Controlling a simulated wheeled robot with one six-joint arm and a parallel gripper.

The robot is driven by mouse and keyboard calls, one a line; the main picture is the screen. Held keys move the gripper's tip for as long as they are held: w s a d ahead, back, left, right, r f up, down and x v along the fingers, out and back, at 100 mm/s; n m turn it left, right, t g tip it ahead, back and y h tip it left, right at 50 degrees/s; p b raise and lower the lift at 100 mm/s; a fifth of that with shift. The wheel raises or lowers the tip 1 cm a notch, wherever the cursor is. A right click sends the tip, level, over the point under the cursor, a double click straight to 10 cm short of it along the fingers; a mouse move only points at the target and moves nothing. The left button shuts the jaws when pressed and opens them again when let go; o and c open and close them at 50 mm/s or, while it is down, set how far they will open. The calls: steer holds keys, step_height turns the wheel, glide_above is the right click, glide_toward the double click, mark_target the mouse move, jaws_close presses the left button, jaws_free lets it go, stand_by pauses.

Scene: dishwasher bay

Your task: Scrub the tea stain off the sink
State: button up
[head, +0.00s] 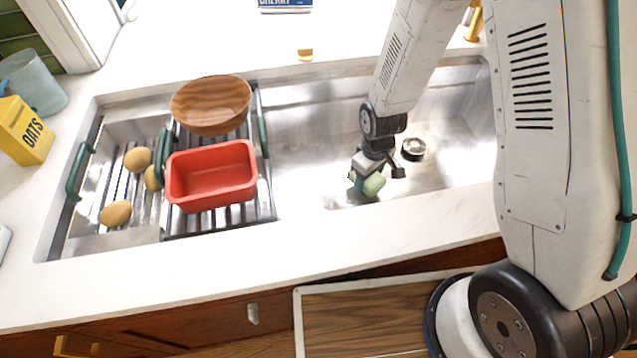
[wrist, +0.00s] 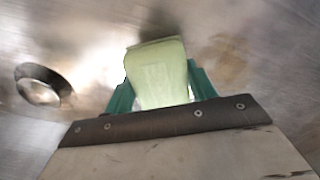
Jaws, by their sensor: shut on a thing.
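My gripper (head: 368,180) is down inside the right part of the steel sink (head: 300,150). It is shut on a pale green sponge (head: 374,184), which also shows between the green fingers in the wrist view (wrist: 160,75). The sponge is at or very close to the sink floor; I cannot tell whether it presses on it. Faint brownish marks (wrist: 232,68) show on the steel to the right of the sponge in the wrist view. In the head view a small dull patch (head: 330,202) lies left of the sponge; I cannot tell if it is stain or reflection.
The drain (head: 413,149) is right of my gripper. A rack on the sink's left holds a red tub (head: 211,177) and a wooden bowl (head: 211,106). Several potatoes (head: 116,213) lie at far left. The sink floor between rack and gripper is clear.

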steer(key=shift+r, duration=2.65)
